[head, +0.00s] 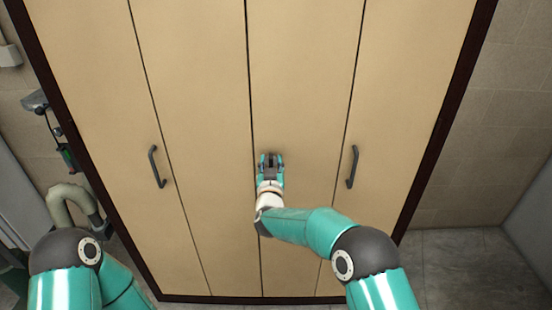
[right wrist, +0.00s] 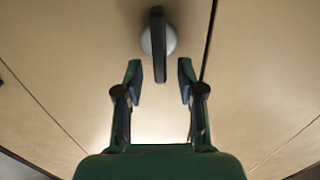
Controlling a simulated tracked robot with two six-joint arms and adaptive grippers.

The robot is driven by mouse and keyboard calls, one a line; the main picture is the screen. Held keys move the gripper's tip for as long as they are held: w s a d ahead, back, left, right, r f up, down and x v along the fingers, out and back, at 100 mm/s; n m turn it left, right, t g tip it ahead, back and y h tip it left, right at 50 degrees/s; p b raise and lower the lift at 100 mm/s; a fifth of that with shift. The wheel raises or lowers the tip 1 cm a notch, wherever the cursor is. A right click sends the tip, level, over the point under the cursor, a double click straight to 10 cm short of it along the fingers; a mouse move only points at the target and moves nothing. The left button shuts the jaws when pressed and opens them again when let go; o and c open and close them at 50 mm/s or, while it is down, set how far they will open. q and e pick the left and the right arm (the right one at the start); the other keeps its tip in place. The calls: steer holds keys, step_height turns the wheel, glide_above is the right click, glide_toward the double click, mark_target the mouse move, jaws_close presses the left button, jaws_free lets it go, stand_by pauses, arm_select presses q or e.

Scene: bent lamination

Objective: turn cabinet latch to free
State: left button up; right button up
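The cabinet latch (right wrist: 159,45) shows in the right wrist view as a dark lever on a round silver base, fixed to the tan cabinet front. The lever runs straight up and down in that picture. My right gripper (right wrist: 160,82) is open and empty, with one finger on each side of the lever's lower end. Gaps show on both sides, and I cannot tell how far the fingertips are from the door in depth. In the head view my right gripper (head: 271,161) is at the middle of the cabinet and hides the latch. My left gripper is not in view.
The cabinet (head: 205,120) has tall panels with dark seams. A dark bar handle (head: 156,167) is on the left and another handle (head: 352,167) on the right, both clear of my right gripper. Grey tiled floor (head: 465,265) lies open at the lower right.

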steer(key=shift+w, duration=0.4)
